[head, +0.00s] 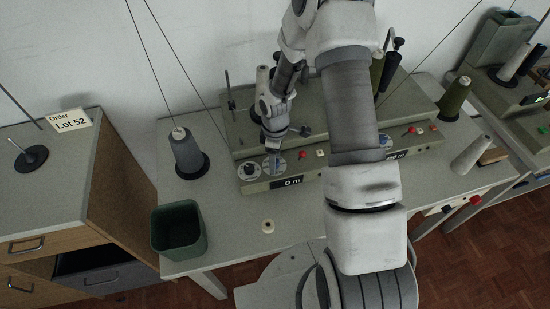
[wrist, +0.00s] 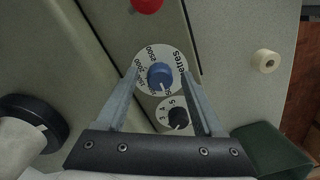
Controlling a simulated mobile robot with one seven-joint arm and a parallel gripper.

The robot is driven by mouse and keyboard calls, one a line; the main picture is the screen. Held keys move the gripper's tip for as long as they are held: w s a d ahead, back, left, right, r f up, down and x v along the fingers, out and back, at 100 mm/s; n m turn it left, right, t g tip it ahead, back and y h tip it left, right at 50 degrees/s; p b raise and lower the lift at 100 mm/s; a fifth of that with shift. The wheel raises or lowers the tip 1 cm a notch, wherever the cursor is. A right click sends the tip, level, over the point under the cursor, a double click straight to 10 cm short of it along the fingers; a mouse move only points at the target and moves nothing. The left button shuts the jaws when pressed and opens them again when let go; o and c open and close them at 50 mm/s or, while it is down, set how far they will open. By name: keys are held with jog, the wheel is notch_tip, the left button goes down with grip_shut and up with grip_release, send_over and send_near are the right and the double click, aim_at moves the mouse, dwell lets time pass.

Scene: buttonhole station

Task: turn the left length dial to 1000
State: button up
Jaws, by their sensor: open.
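The left length dial shows in the wrist view as a white disc (wrist: 147,56) lettered "metres", with 2000 and 2500 readable, and a blue knob (wrist: 160,76) at its middle. The knob's white mark points to the lower edge of the disc, where the figures are too small to read surely. My gripper (wrist: 160,73) is open, one finger on each side of the knob with gaps between; I cannot tell how deep they reach. In the head view my gripper (head: 272,151) is at the dial (head: 281,165), hiding part of it. The display (head: 288,182) below reads "0 m".
A black-knobbed dial (head: 250,171) sits just left of the length dial. A red button (head: 302,155) is to its right. Another blue dial (head: 385,142) is farther right. A grey thread cone (head: 188,155) and a green bin (head: 178,230) stand left on the table.

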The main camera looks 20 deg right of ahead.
jog(key=shift+c, duration=0.2)
grip_shut()
jog(key=shift+m+b, duration=0.4)
jog(key=m+b, duration=0.2)
jog(key=shift+f+m, duration=0.15)
jog(key=shift+m, duration=0.25)
jog(key=shift+m+b, duration=1.2)
jog(key=shift+m, duration=1.4)
jog(key=shift+r, duration=0.2)
jog(key=shift+o, duration=0.2)
grip_release()
